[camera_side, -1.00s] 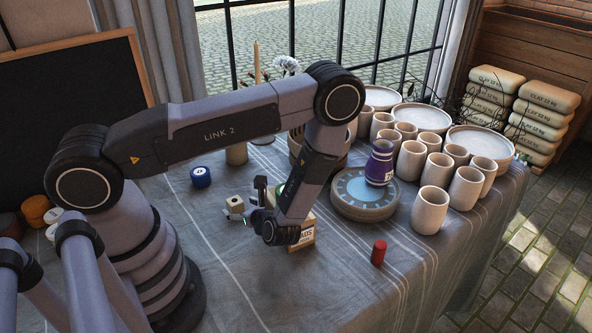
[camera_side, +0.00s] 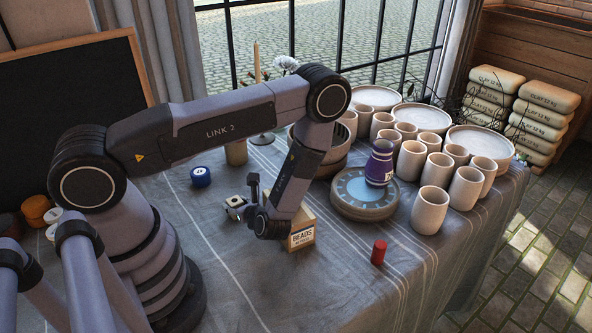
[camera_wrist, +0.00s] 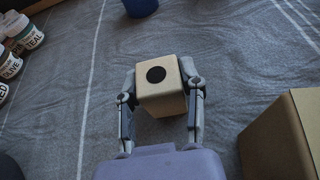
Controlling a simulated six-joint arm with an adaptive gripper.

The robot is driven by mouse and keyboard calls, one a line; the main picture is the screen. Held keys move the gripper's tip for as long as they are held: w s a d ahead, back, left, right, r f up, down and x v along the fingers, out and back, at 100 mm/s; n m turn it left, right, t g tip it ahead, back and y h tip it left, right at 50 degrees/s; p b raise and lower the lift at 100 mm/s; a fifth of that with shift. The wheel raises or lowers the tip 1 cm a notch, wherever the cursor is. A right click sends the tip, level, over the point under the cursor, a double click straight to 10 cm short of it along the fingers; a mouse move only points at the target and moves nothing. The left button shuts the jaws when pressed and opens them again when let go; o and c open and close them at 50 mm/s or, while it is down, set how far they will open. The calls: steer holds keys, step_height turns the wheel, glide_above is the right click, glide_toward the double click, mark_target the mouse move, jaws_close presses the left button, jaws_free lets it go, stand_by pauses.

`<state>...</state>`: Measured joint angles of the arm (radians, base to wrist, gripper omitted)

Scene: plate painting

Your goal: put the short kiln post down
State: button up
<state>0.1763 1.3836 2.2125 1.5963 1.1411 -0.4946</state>
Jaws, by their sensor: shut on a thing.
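The short kiln post is a small cream block with a dark round hole in its top face. In the wrist view the short kiln post (camera_wrist: 160,88) sits between the two fingers of my gripper (camera_wrist: 161,100), which is shut on it. In the side view my gripper (camera_side: 240,209) holds the short kiln post (camera_side: 235,202) low, close to the grey cloth. I cannot tell whether its underside touches the cloth.
A cardboard beads box (camera_side: 302,232) stands just right of my gripper. A blue jar (camera_side: 201,177) is behind it to the left. A round turntable (camera_side: 350,207) bears a purple vase (camera_side: 379,163). A red cylinder (camera_side: 378,252) stands at front right. The cloth (camera_side: 245,275) in front is bare.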

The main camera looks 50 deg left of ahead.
jaws_close()
steer(key=r, duration=0.9)
steer(key=shift+a+r, duration=0.25)
steer(key=s+a+r, duration=0.1)
steer(key=a+r, duration=0.1)
steer(key=a, duration=0.8)
glide_above(199, 159)
steer(key=f, duration=0.4)
steer(key=d+f, duration=0.1)
steer(key=f, duration=0.2)
steer(key=shift+s+f, duration=0.1)
steer(key=shift+s, duration=0.1)
steer(key=shift+w+a+f, duration=0.1)
steer(key=shift+a+f, duration=0.1)
steer(key=shift+f, duration=0.05)
steer(key=shift+w+a+f, duration=0.15)
steer(key=shift+f, duration=1.6)
steer(key=shift+f, duration=0.15)
